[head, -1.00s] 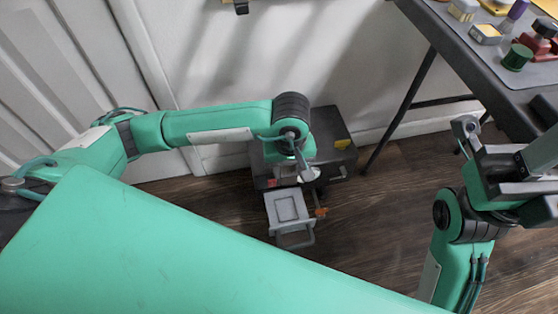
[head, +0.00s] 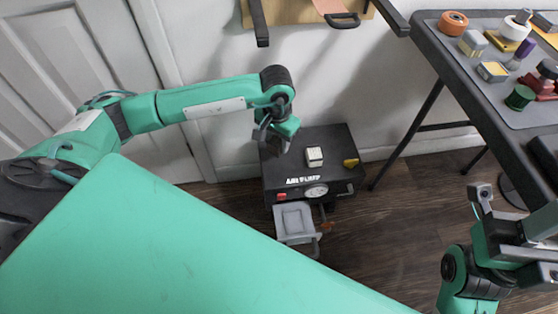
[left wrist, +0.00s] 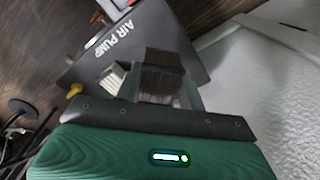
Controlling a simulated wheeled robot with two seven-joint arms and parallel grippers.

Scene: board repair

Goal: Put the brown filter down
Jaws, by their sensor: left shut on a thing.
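My left gripper (head: 284,138) is over the back left part of the black air pump (head: 337,143), close to its top. In the left wrist view, a dark brownish-grey block with ribbed sides (left wrist: 162,82), which looks like the brown filter, sits between its fingers. The gripper is shut on it. In the head view the filter is mostly hidden by the gripper, and I cannot tell whether it touches the pump. My right gripper (head: 512,240) is away at the right, partly cut off by the frame edge; its opening is unclear.
A pale ribbed filter (head: 314,156) stands on the pump's top, right of my left gripper. A gauge (head: 316,190) and a grey open tray (head: 294,221) are at the pump's front. The wall is close behind. A table (head: 463,83) with several parts stands right.

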